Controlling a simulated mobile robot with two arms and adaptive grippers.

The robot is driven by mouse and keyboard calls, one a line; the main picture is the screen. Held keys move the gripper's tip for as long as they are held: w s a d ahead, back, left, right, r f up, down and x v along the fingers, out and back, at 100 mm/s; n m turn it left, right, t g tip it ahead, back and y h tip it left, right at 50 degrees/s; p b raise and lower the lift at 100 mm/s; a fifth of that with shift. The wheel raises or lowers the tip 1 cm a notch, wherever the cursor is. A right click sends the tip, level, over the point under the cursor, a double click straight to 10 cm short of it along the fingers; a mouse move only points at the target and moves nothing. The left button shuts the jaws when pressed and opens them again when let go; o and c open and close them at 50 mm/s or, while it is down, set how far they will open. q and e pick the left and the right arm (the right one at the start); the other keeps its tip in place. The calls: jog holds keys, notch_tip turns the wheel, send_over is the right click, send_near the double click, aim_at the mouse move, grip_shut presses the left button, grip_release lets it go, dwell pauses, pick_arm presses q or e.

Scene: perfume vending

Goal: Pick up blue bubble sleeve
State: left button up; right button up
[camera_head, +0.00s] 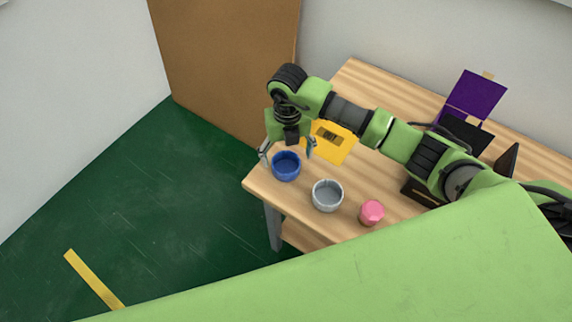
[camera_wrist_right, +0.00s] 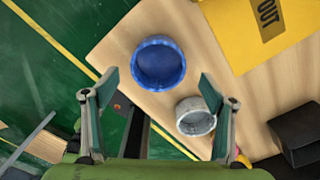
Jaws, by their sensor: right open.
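The blue bubble sleeve looks like a round, open blue cup (camera_head: 286,167) standing near the left corner of the wooden table (camera_head: 255,186). It also shows in the right wrist view as a blue ring (camera_wrist_right: 159,64), ahead of the fingertips. My right gripper (camera_head: 287,151) is open and empty, just above and behind the blue sleeve in the head view. In the right wrist view its two fingers (camera_wrist_right: 159,88) are spread wide, with nothing between them. I cannot tell whether a finger touches the sleeve. My left gripper is not in view.
A grey cup (camera_head: 327,196) stands right of the blue one, and a pink item (camera_head: 371,212) is further right. A purple panel (camera_head: 475,94) and dark boxes stand at the right. A brown panel (camera_head: 228,65) rises behind the table's left end.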

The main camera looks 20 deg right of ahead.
aim_at(286, 169)
jog(key=shift+f, duration=0.3)
notch_tip(286, 169, down, 3)
jog(key=shift+w+a+f+p, duration=0.1)
jog(key=shift+a+f+p, duration=0.05)
jog(key=shift+p, duration=0.8)
jog(key=shift+f, duration=0.65)
jog(key=c, duration=0.9)
